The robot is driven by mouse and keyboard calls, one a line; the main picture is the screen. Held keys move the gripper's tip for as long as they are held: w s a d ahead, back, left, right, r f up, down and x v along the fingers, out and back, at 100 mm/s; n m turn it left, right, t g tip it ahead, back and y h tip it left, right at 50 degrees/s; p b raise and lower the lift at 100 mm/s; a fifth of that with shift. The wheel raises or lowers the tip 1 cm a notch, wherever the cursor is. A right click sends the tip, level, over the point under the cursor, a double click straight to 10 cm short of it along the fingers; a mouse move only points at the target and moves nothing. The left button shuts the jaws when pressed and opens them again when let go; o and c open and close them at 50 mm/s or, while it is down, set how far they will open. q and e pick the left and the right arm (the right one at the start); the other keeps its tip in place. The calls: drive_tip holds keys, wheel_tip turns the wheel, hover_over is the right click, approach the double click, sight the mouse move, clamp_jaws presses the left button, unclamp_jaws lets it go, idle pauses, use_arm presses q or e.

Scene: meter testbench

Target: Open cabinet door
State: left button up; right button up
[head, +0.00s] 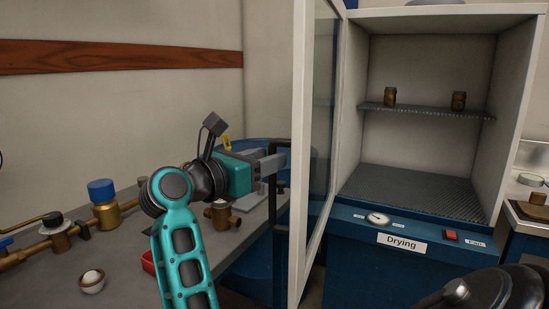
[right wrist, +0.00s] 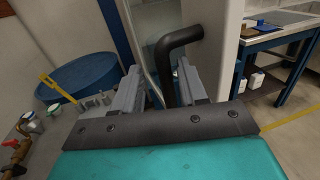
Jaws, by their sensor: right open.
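The cabinet (head: 430,150) labelled "Drying" stands at the right in the head view. Its glass door (head: 301,150) is swung wide open, hinged side toward the cabinet and free edge toward me. The black door handle (head: 279,225) is on the door's left face. My right gripper (head: 274,163) is at the upper part of the handle, with its fingers pointing right toward the door. In the right wrist view, the bent handle (right wrist: 167,58) passes between the two open fingers (right wrist: 160,85). I cannot tell whether either finger touches it. My left gripper is not in view.
A blue round object (right wrist: 88,78) is behind the gripper. A side table (right wrist: 280,30) stands beyond the door.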

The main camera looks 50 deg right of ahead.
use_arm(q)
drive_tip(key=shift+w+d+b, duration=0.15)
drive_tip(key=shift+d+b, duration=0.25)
use_arm(e)
drive_tip(key=a, duration=0.9)
drive_tip(key=shift+a, duration=0.25)
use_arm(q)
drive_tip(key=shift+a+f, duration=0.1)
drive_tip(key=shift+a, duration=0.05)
use_arm(e)
drive_tip(key=shift+w, duration=0.1)
